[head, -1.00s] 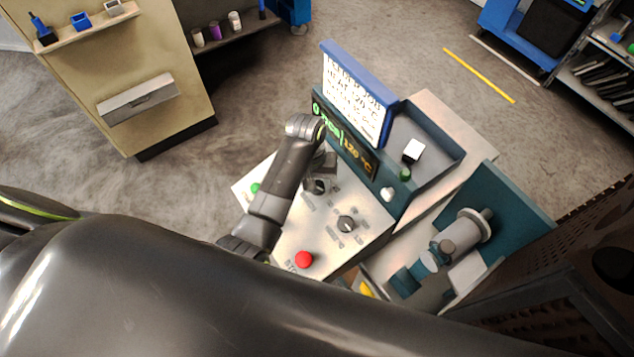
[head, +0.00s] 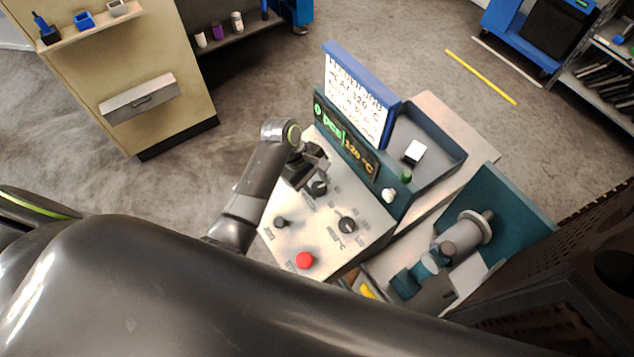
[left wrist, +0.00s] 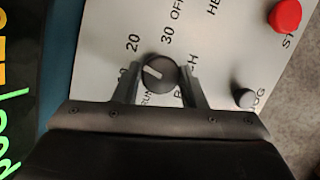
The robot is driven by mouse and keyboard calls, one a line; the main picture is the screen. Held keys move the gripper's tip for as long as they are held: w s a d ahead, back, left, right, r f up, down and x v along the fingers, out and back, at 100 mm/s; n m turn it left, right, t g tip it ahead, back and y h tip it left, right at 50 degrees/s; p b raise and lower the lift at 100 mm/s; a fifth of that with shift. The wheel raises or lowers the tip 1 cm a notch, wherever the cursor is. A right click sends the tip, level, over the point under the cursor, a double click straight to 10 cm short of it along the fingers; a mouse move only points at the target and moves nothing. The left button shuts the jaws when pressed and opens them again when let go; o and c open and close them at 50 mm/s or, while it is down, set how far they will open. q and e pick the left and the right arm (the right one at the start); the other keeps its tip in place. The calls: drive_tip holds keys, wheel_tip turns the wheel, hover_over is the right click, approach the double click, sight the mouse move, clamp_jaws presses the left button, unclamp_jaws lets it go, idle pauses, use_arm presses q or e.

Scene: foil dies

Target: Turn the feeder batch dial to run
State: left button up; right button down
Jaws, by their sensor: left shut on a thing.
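The feeder batch dial is a round black knob with a white pointer mark. In the left wrist view the dial (left wrist: 161,76) sits between the two fingers of my left gripper (left wrist: 161,88), which is shut on it. Its mark points left, toward a number partly hidden by a finger, below the printed 20. The word RUN is printed lower left of the knob, partly covered. In the head view the dial (head: 319,187) shows beside my left gripper (head: 308,176) on the pale sloping panel (head: 300,235). My right gripper is not in view.
Close by on the panel are another black dial (head: 347,225), a small dark knob (head: 280,222) and a red stop button (head: 304,260). A display (head: 345,142) and a blue-framed sign (head: 355,97) rise behind. A teal tray (head: 445,150) lies to the right.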

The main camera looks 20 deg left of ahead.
use_arm(q)
drive_tip(key=n+t+h, duration=0.1)
drive_tip(key=n, duration=0.4)
drive_tip(key=shift+a+n, duration=0.15)
drive_tip(key=shift+n, duration=0.25)
drive_tip(key=n+t, duration=0.1)
drive_tip(key=n, duration=0.3)
drive_tip(key=shift+s+n+t, duration=0.15)
drive_tip(key=shift+n+t, duration=0.15)
drive_tip(key=shift+t, duration=0.1)
drive_tip(key=n, duration=0.2)
drive_tip(key=n+t, duration=0.1)
drive_tip(key=n, duration=0.2)
drive_tip(key=shift+s+f+n+t, duration=0.15)
drive_tip(key=shift+n+t, duration=0.15)
drive_tip(key=shift+s+n+t+y, duration=0.1)
drive_tip(key=shift+n+t+y, duration=0.2)
drive_tip(key=shift+n, duration=1)
drive_tip(key=shift+n+t+y, duration=0.2)
drive_tip(key=shift+n+y, duration=0.2)
drive_tip(key=shift+n, duration=0.9)
drive_tip(key=o, duration=0.9)
drive_tip(key=shift+o, duration=0.4)
